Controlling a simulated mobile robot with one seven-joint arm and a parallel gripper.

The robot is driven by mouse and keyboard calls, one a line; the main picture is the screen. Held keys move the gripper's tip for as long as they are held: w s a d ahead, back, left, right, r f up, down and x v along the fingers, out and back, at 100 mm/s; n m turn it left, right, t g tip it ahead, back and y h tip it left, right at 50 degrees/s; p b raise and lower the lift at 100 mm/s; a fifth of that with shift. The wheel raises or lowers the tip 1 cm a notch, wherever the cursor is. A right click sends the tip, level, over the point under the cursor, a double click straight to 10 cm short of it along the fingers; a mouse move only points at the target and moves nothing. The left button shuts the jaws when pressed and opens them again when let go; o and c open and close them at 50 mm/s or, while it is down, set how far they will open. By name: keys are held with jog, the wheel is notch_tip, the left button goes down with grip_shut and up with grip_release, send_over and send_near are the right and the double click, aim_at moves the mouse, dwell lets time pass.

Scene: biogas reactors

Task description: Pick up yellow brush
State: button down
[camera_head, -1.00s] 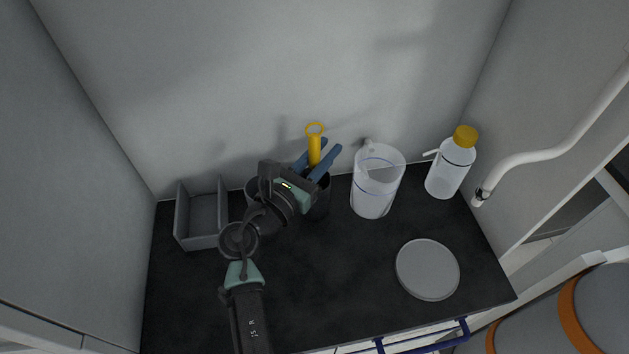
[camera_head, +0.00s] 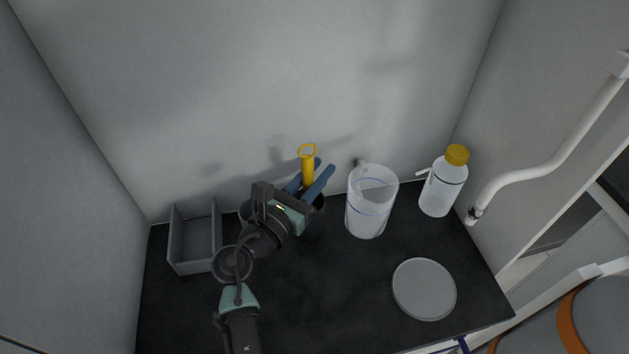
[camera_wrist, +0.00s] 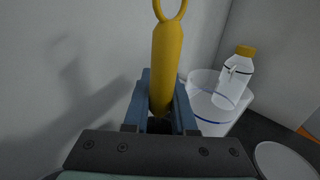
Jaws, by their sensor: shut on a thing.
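The yellow brush (camera_head: 307,168) shows as an upright yellow handle with a ring at its top, near the back wall. My gripper (camera_head: 314,177) reaches in from the left, and its two blue fingers are closed around the handle's lower part. In the wrist view the yellow brush (camera_wrist: 166,62) stands between the fingers of my gripper (camera_wrist: 160,92), with its ring cut off by the top edge. A dark holder (camera_head: 316,222) stands below my gripper. The brush's lower end is hidden.
A clear jug (camera_head: 369,208) stands close to the right of my gripper. A yellow-capped bottle (camera_head: 440,188) is further right. A grey disc (camera_head: 424,290) lies at the front right, and an open grey box (camera_head: 193,243) sits left. The dark counter's front middle is clear.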

notch_tip(320, 180, up, 28)
jog(key=p, duration=0.4)
jog(key=shift+f, duration=0.1)
dwell(0.6)
